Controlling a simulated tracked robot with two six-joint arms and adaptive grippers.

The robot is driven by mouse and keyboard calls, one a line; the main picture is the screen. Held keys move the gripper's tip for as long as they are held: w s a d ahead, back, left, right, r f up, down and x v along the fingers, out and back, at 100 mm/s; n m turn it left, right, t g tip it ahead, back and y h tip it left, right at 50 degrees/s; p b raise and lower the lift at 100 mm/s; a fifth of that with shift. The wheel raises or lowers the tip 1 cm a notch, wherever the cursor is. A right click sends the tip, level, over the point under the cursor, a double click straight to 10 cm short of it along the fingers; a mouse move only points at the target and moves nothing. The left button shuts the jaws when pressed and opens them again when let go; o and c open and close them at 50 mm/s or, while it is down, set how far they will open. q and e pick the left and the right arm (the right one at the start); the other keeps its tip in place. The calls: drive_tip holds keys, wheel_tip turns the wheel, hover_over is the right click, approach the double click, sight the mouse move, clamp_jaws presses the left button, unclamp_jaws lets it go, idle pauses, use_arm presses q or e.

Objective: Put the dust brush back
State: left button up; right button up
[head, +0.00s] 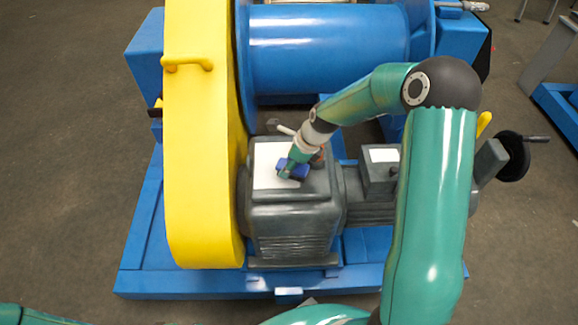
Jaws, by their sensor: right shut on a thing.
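My right gripper (293,170) is over the top of the grey gearbox, at the white pad (265,180) that lies there. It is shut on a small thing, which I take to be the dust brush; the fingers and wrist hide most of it. A pale rod-like piece (286,130) sticks out behind the wrist, and I cannot tell whether it belongs to the brush. I cannot tell whether the held thing touches the pad. My left gripper is not in view.
The yellow chain guard (203,150) stands tall just left of the gearbox (292,220). A blue drum (325,50) is behind. A grey motor with a box (378,175) and a black handwheel (514,157) are at the right. The blue base frame (150,280) runs below.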

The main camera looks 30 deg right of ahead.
sight(305, 170)
drive_tip(key=shift+f, duration=0.2)
drive_tip(key=o, duration=1.1)
drive_tip(key=shift+r, duration=0.1)
drive_tip(key=p+v, duration=0.2)
drive_tip(key=v, duration=0.9)
drive_tip(key=shift+s+r, duration=0.15)
drive_tip(key=shift+r, duration=0.2)
drive_tip(key=shift+d, duration=0.15)
